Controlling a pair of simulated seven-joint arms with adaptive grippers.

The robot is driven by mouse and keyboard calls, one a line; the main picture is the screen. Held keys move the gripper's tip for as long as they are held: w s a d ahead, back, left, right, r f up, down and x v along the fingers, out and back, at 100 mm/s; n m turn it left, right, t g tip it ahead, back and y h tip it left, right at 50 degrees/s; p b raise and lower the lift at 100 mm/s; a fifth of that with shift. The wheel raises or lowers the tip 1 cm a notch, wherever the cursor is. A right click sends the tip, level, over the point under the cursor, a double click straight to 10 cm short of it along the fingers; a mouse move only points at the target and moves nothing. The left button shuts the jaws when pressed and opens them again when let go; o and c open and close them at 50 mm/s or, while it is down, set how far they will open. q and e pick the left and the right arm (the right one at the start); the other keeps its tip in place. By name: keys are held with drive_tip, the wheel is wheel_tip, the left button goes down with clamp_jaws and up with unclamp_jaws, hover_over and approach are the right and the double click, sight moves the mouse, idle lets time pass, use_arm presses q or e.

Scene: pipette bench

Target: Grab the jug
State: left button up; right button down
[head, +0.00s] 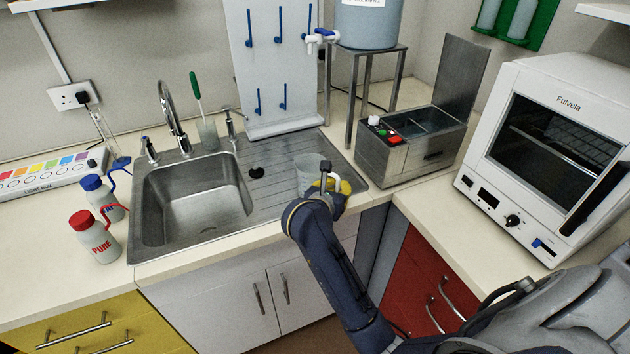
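The jug (306,168) is a clear, pale vessel standing on the ribbed steel drainer right of the sink bowl. Its white handle (335,181) is on its right side, towards my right gripper. My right gripper (328,180) is at the handle, at the front edge of the drainer. One dark fingertip shows beside the handle. The wrist hides the rest of the gripper and the lower front of the jug, so I cannot tell whether the fingers are closed on the handle. A yellow patch shows beside the gripper. My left gripper is out of view.
The sink bowl (190,200) and tap (172,115) are to the left. A steel water bath (415,145) stands right of the drainer, with a white oven (550,150) beyond it. A pegboard (270,65) rises behind. Wash bottles (95,240) stand left of the sink.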

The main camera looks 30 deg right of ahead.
drive_tip(key=shift+r, duration=0.15)
wheel_tip(320, 180, up, 19)
drive_tip(key=shift+r, duration=0.15)
idle(1.6)
